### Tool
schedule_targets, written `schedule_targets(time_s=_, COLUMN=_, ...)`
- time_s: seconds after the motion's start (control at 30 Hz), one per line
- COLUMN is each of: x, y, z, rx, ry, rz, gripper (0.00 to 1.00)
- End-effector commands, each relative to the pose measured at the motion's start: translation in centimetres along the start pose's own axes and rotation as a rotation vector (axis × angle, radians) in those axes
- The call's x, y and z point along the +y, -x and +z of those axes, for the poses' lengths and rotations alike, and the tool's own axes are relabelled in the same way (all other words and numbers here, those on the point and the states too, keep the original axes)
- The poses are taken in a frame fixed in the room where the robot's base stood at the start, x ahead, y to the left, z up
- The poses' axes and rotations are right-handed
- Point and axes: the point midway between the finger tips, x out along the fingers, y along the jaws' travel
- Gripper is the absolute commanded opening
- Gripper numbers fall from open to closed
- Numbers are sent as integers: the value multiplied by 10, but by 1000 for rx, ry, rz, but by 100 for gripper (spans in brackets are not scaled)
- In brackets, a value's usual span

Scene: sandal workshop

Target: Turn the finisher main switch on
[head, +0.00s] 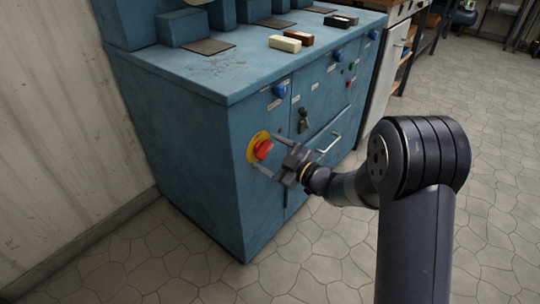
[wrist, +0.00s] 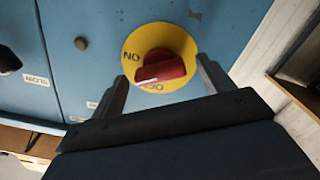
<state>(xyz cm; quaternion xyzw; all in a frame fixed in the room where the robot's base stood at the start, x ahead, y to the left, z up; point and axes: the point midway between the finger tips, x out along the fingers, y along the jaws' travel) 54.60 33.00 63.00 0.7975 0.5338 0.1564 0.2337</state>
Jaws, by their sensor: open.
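The finisher main switch is a red rotary knob (head: 263,149) on a yellow disc (head: 252,146), on the front of the blue finisher cabinet (head: 220,160). In the wrist view the red knob (wrist: 161,68) shows with its handle lying nearly level, slightly tilted, and the yellow disc (wrist: 185,42) carries the letters "NO" at its left and partly hidden letters below. My gripper (head: 268,156) is open, its two fingers on either side of the knob. In the wrist view the fingers (wrist: 160,82) stand apart left and right of the knob; contact cannot be told.
A black key-like switch (head: 304,120), blue knobs (head: 280,90) and a drawer handle (head: 330,142) are on the cabinet front to the right. Two blocks, cream (head: 285,43) and brown (head: 300,38), lie on top. The tiled floor (head: 310,250) in front is clear.

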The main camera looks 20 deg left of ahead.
Motion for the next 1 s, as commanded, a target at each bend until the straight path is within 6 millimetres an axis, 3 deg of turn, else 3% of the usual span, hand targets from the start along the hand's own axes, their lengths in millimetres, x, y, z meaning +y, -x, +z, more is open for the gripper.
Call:
schedule_targets(time_s=0.37, x=0, y=-6, z=0, rx=-1, ry=-1, rz=1, gripper=76)
schedule_targets(time_s=0.9, x=0, y=-6, z=0, rx=-1, ry=-1, rz=1, gripper=32)
schedule_targets(time_s=1.0, x=0, y=-6, z=0, rx=-1, ry=-3, rz=1, gripper=31)
